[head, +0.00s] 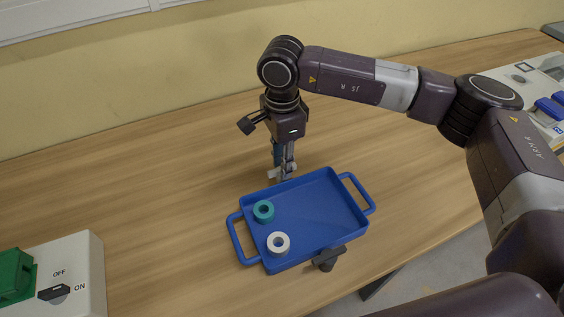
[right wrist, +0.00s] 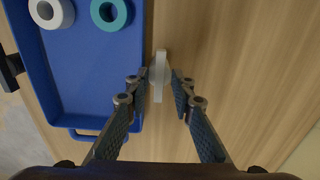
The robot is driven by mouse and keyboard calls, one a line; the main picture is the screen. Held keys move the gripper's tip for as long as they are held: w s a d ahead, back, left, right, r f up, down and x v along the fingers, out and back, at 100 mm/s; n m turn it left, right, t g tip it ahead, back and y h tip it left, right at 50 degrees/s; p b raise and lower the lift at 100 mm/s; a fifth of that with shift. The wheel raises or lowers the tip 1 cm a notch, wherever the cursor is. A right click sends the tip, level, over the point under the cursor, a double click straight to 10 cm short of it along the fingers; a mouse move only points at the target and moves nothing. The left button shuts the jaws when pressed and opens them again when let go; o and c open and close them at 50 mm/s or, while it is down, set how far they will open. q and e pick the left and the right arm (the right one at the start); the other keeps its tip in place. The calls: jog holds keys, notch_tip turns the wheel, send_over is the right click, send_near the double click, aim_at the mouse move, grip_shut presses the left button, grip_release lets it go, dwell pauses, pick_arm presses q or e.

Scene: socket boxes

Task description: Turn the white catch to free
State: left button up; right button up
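The white catch (right wrist: 159,88) is a small bar with a wider middle, on the table just outside the long side of the blue tray (right wrist: 85,85). In the right wrist view its bar lies about parallel to that side and appears clear of the tray. In the head view the catch (head: 273,174) is partly hidden by my right gripper (head: 284,175). My right gripper points down with a fingertip on either side of the catch (right wrist: 159,76); narrow gaps seem to show, though contact is hard to judge. My left gripper is not in view.
A teal ring (head: 263,211) and a white ring (head: 278,243) lie in the tray. A dark catch (head: 328,258) sits at the tray's near side. An OFF/ON switch box (head: 75,262) stands at lower left, another box (head: 535,85) at far right. Table left of the tray is clear.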

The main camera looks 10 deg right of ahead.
jog(key=shift+r, duration=0.15)
notch_tip(320, 180, up, 12)
dwell(0.6)
dwell(0.3)
